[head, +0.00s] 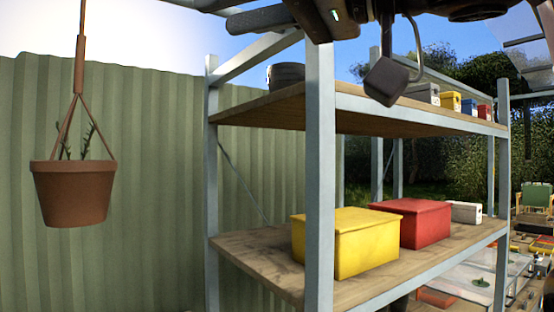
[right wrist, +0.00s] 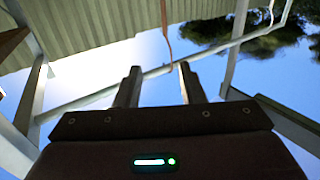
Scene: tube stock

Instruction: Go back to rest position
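My right gripper (head: 228,12) is at the top edge of the head view, in front of the shelf rack and partly cut off. In the right wrist view its two fingers (right wrist: 159,70) stand apart with nothing between them, so it is open and empty. Behind them are sky, the corrugated fence and rack bars. My left gripper is in neither view.
A metal rack (head: 320,190) has a yellow box (head: 345,245) and a red box (head: 425,222) on its lower shelf. Small boxes and a dark round item (head: 286,76) are on the upper shelf. A terracotta pot (head: 70,195) hangs at left before a green fence (head: 150,120).

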